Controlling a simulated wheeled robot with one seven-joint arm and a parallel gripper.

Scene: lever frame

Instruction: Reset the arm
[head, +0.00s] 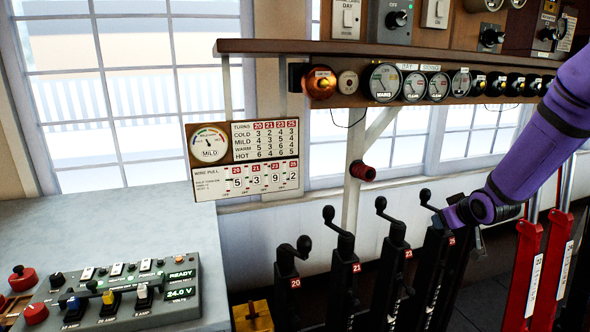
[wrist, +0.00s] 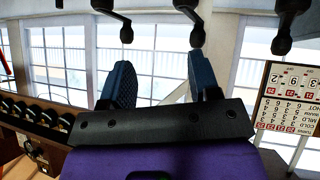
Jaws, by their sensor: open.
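My gripper (head: 476,238) is at the end of my purple arm, beside the lever numbered 25 (head: 437,258) in the head view. In the wrist view my gripper (wrist: 160,62) has its two blue fingers spread apart with nothing between them. Black lever handles hang from the top of that upturned view, near the fingertips; one handle (wrist: 194,30) is close to the right finger, and I cannot tell whether they touch. In the head view the levers numbered 20 (head: 287,270), 21 (head: 341,270) and 23 (head: 391,270) stand in a row to the left, cranked handles on top.
Red levers (head: 524,270) stand at the right. A shelf (head: 400,52) with gauges and knobs runs above the levers. A sign board (head: 245,160) with a turns table hangs at the left. A grey control box (head: 120,290) reading READY sits on the desk (head: 120,225).

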